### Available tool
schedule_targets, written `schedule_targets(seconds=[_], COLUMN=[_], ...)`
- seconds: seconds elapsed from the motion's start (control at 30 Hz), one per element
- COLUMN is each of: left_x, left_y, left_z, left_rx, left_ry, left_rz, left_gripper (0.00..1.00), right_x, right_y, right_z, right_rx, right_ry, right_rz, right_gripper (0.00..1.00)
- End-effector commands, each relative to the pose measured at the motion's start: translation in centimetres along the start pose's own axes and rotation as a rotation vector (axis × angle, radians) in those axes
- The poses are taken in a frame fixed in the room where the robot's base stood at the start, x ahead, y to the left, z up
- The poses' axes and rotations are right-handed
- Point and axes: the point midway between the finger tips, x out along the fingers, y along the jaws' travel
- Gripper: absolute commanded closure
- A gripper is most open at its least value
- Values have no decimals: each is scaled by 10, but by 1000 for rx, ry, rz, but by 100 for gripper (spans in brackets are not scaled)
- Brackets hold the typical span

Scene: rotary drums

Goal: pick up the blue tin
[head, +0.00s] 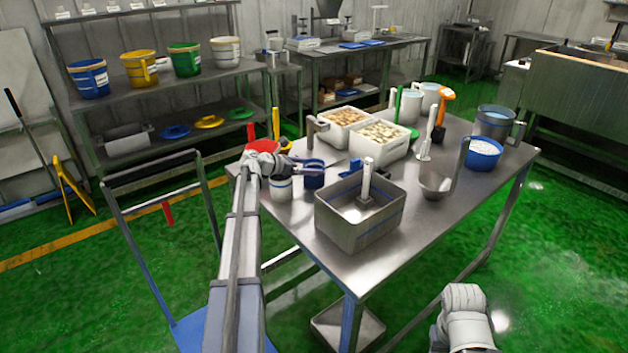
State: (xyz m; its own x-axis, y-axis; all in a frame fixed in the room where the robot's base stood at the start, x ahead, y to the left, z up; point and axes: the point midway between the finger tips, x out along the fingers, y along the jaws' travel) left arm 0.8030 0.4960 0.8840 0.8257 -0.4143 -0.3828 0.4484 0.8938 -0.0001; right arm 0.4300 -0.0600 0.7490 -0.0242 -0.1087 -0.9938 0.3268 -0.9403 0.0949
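A small blue tin (314,179) stands on the near left part of the steel table (410,215). My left gripper (299,164) reaches in from the left, low over the table, with its fingertips at the tin's upper left side. The fingers are small and dark here, so I cannot tell whether they are apart or touch the tin. A white tin (281,190) stands just left of the blue one, below my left wrist. Part of my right arm shows at the bottom right; its gripper is not in view.
A grey basin (352,235) stands right in front of the blue tin. A red bowl (262,146) is behind my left wrist. White crates (380,150) stand further back, and a blue tub (482,161) is at the right. The table's front right is clear.

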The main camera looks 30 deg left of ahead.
Motion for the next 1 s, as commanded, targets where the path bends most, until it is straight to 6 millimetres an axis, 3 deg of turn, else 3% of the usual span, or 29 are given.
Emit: schedule_targets(seconds=[0.07,0.8,1.0], left_x=[0,0,0], left_y=[0,0,0], left_z=[0,0,0], left_rx=[0,0,0], left_ry=[0,0,-1], left_rz=[0,0,0], left_gripper=[16,99,100], right_x=[0,0,0], right_y=[0,0,0], right_z=[0,0,0], right_rx=[0,0,0], right_ry=[0,0,0], right_rz=[0,0,0], right_gripper=[50,50,50])
